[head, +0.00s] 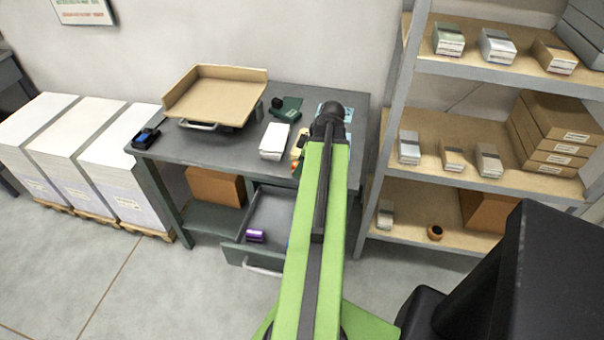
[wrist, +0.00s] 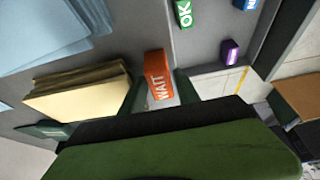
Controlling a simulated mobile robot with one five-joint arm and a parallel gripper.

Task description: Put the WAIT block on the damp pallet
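The WAIT block (wrist: 158,76) is orange-red with white letters. In the wrist view it lies between the two dark green fingers of my gripper (wrist: 157,84), which look open with a slim gap beside the block. In the head view only a small orange bit of the block (head: 297,170) shows beside my green arm, near the desk's front edge. No label marks a damp pallet. Low wooden pallets (head: 153,232) stand under the paper stacks on the floor at left; I cannot tell if any is damp.
A green OK block (wrist: 184,13) shows too. Shelves stand right.

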